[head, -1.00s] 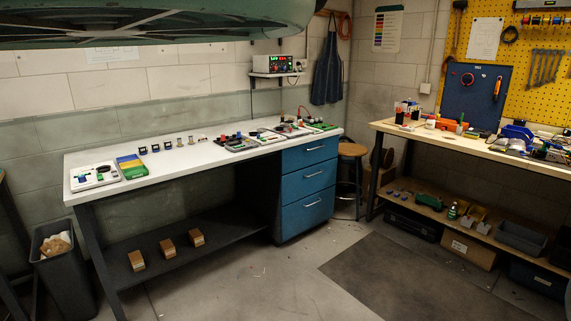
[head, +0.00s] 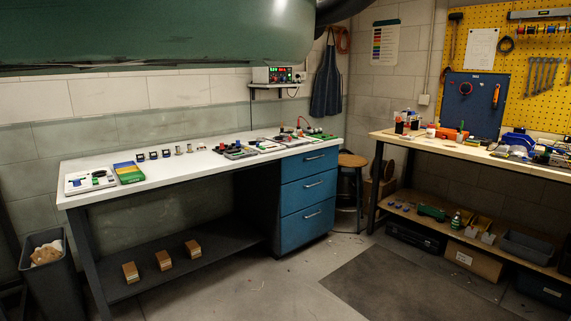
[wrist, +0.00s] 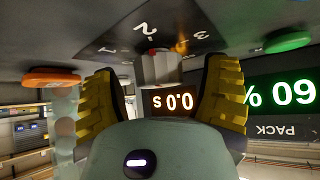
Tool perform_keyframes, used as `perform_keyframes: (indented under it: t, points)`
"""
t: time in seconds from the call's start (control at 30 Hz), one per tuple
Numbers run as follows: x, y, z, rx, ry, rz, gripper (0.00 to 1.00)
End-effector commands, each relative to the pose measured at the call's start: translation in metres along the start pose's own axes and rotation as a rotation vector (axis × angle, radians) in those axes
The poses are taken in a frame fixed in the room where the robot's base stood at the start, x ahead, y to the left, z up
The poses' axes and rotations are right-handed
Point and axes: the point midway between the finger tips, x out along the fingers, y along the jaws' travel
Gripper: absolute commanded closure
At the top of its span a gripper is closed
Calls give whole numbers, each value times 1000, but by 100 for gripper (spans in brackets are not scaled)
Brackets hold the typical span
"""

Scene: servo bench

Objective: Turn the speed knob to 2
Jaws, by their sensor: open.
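In the wrist view the speed knob (wrist: 158,70), a pale grey faceted knob with a red mark on its rim, stands out from a dark panel. Its black dial plate (wrist: 130,30) shows the numbers 1, 2 and 3 upside down. The red mark is on the side of the numbers; I cannot tell which exact number it points to. My gripper (wrist: 162,75) has its two yellow ribbed fingers apart, one on each side of the knob. I see a gap on both sides, wider on the right. The head view does not show the gripper.
A green button (wrist: 288,40) is at right, an orange-red one (wrist: 50,78) at left. The head view shows a white-topped bench (head: 160,178) with small parts.

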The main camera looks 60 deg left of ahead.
Motion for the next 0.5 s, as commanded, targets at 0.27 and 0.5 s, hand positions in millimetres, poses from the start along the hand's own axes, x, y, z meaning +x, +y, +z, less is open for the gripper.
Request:
perform_keyframes:
  t: [0.27,0.5]
  points:
    - [0,0,1,-145,4,-146,26]
    - [-4,2,-5,-280,1,-264,26]
